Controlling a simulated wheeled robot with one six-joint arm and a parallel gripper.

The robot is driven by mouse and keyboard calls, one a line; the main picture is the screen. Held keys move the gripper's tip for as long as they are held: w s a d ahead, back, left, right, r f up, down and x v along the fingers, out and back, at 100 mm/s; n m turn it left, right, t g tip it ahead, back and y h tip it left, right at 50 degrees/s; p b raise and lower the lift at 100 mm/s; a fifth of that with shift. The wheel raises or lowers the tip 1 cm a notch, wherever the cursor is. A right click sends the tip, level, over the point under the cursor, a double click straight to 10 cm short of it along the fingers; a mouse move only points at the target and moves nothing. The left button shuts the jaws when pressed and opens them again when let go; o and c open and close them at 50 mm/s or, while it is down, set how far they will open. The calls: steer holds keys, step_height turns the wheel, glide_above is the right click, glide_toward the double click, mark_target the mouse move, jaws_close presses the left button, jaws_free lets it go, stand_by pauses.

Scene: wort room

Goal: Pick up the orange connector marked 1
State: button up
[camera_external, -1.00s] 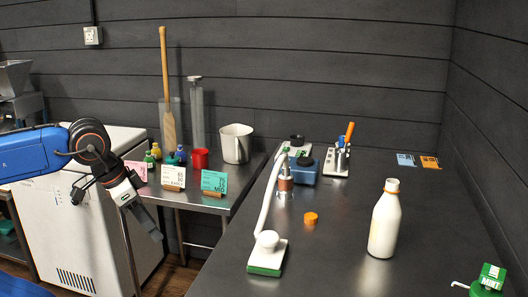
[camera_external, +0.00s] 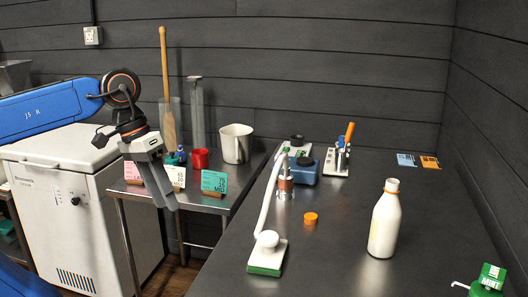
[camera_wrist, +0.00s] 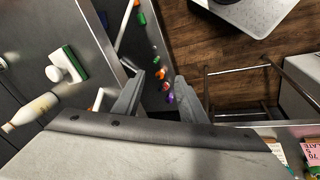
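My gripper (camera_external: 168,206) hangs tilted downward in front of the small steel side table, in the external view. In the wrist view its fingers (camera_wrist: 160,80) are spread apart with nothing gripped between them. A small orange piece (camera_wrist: 160,74) shows beyond the gap between the fingertips, in a row with other small coloured pieces. It may be the connector, but no mark 1 is readable. In the external view this row is not visible. An orange cap-like piece (camera_external: 311,219) lies on the dark counter; no number is readable on it either.
The counter (camera_external: 335,265) holds a white bottle (camera_external: 384,228), a white-and-green device (camera_external: 267,257) and a blue box (camera_external: 305,171). Sign cards, including a teal one (camera_external: 214,182), a red cup (camera_external: 200,160) and a white jug (camera_external: 236,144) stand on the side table near my gripper.

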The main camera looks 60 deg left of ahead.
steer(key=w+n+g+h, duration=0.1)
steer(key=w+n+h, duration=0.8)
steer(key=w, duration=0.4)
steer(key=w+a+r+n+t+h, duration=0.2)
steer(key=w+a+n+t+h, duration=0.35)
steer(key=w+a+n, duration=0.65)
steer(key=m, duration=0.2)
glide_toward(286, 180)
steer(key=shift+y, duration=0.35)
steer(key=w+d, duration=0.2)
steer(key=w, duration=0.1)
steer(key=shift+d+f, duration=0.25)
steer(key=shift+d, duration=0.1)
steer(key=shift+x, duration=2.6)
steer(key=shift+s, duration=0.1)
